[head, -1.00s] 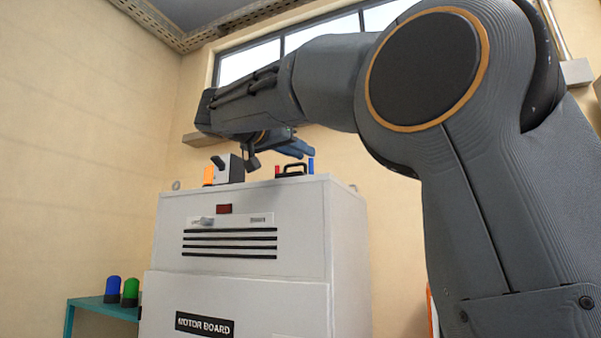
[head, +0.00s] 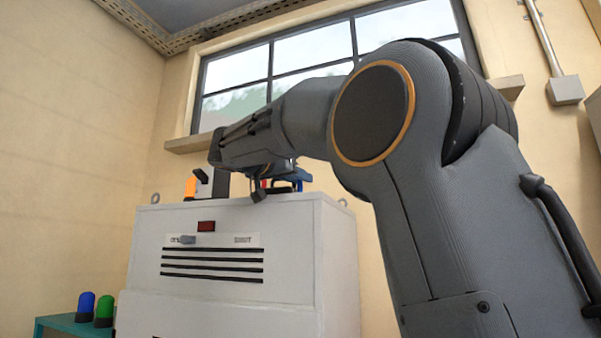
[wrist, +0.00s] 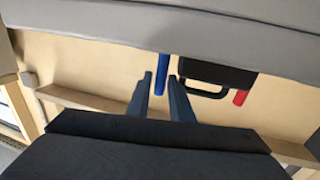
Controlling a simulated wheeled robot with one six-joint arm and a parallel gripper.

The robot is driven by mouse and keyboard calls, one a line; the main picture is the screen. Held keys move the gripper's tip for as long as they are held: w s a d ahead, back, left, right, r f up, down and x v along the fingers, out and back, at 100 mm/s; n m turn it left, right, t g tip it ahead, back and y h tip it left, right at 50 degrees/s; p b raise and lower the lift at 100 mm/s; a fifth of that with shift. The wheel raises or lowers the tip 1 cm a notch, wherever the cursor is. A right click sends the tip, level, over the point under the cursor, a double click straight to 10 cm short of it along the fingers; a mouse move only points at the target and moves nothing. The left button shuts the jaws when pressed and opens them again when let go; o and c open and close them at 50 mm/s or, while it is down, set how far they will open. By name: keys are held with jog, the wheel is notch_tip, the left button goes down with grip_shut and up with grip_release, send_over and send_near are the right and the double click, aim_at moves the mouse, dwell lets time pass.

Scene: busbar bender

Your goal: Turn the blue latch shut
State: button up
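The white cabinet (head: 210,220) has a label plate with a small blue-grey knob (head: 188,239) at its left end; the right end reads SHUT. A blue upright bar (wrist: 162,63) shows in the wrist view beside a black handled object (wrist: 212,76). I cannot tell which of these two is the blue latch. My gripper (wrist: 160,82) is open and empty. In the wrist view the blue bar appears between its fingertips; whether they touch is unclear. In the head view my gripper is over the cabinet top, partly hidden by my arm.
On the cabinet top stand an orange object (head: 190,187), a grey box with a black lever (head: 212,182) and a red piece (wrist: 240,97) by the handle.

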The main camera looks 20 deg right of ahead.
jog(key=shift+w+d, duration=0.15)
jog(key=shift+d, duration=0.1)
grip_shut()
jog(key=shift+w+f+m+g+h+b, duration=0.1)
jog(key=shift+w+m+g+h+b, duration=0.3)
jog(key=shift+m+g+h+b, duration=0.45)
jog(key=shift+w+d+m+g+h, duration=0.15)
jog(key=shift+m+g, duration=0.2)
jog(key=shift+g, duration=0.3)
jog(key=shift+w+m+g+h, duration=0.1)
jog(key=shift+m+g, duration=0.2)
jog(key=shift+g, duration=0.3)
jog(key=shift+w+d+r+m+g+p, duration=0.1)
jog(key=shift+d+r+m+g+p, duration=0.1)
jog(key=shift+m+g+p, duration=0.5)
